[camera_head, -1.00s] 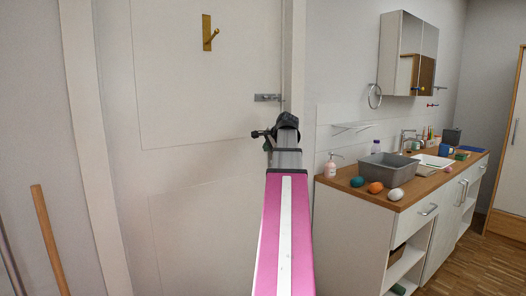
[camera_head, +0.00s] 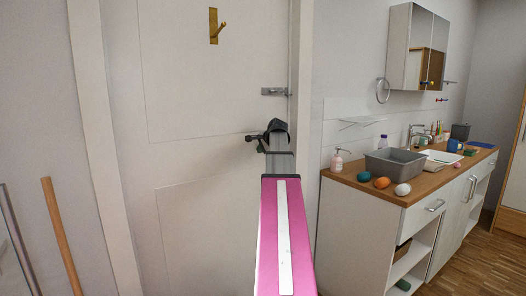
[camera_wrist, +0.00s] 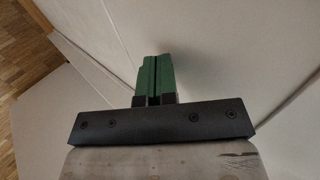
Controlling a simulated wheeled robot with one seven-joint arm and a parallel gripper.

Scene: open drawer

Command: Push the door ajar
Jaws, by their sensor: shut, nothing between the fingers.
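The white door (camera_head: 200,80) fills the left of the head view, with recessed panels, a brass hook (camera_head: 216,26) high on it and a metal latch (camera_head: 274,91) near its right edge. I cannot tell whether it stands slightly off its frame. My arm reaches forward toward the lower right part of the door, below the latch. In the wrist view my gripper (camera_wrist: 154,76) has its green fingers together with nothing between them. They point at a pale surface close ahead; whether they touch it is unclear. In the head view the fingertips are hidden behind my wrist.
Right of the door frame (camera_head: 305,80) stands a counter (camera_head: 415,180) with a grey basin (camera_head: 394,161), a soap bottle (camera_head: 338,161) and small round items. A mirror cabinet (camera_head: 400,45) hangs above. A wooden pole (camera_head: 59,235) stands at left. Wood floor shows at right.

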